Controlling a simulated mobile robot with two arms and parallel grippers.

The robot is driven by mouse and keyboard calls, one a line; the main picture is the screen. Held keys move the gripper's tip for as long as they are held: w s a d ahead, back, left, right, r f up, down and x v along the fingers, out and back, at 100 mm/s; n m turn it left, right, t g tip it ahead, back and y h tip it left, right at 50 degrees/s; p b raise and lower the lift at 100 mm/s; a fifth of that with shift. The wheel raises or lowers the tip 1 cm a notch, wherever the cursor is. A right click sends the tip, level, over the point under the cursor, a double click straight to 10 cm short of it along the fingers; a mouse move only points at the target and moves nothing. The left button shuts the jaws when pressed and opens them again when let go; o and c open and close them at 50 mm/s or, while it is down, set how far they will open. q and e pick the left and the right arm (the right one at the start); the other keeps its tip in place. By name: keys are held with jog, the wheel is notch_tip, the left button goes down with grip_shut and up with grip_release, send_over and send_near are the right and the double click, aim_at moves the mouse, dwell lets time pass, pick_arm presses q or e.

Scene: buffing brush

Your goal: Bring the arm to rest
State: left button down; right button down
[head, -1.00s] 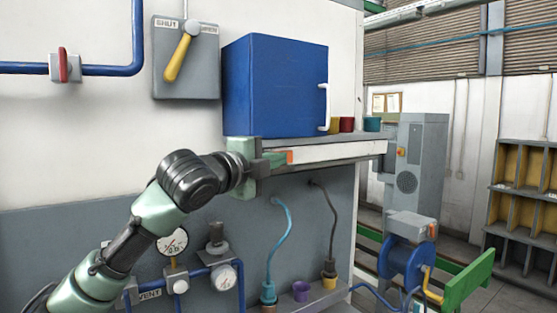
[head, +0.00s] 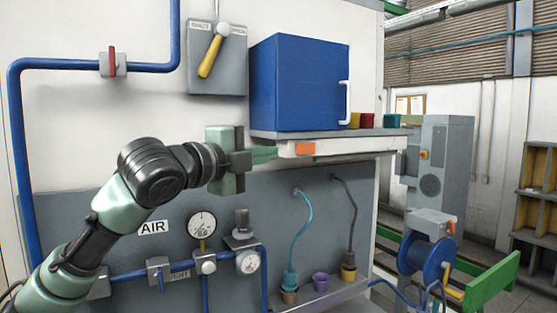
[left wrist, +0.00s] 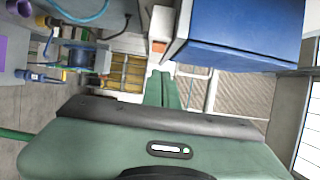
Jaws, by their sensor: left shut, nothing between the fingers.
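My left gripper (head: 264,155) reaches in from the left in the head view, in front of the wall panel. Its green fingers are together with nothing between them. They point right, just in front of the left end of the shelf (head: 350,143) under the blue cabinet (head: 298,85). In the left wrist view the closed fingers (left wrist: 164,89) point away from the camera, with the blue cabinet (left wrist: 245,35) at upper right. I cannot tell whether the fingertips touch the shelf. My right gripper is not in view.
A lever box (head: 217,65) and a blue pipe (head: 95,64) are on the wall. A grey machine with a blue reel (head: 428,257) stands at right.

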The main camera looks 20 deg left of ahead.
pick_arm(q)
jog(key=shift+w+a+f, duration=0.15)
jog(key=shift+w+a, duration=0.05)
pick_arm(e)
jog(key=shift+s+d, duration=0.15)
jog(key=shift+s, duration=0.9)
pick_arm(q)
jog(key=shift+d, duration=0.1)
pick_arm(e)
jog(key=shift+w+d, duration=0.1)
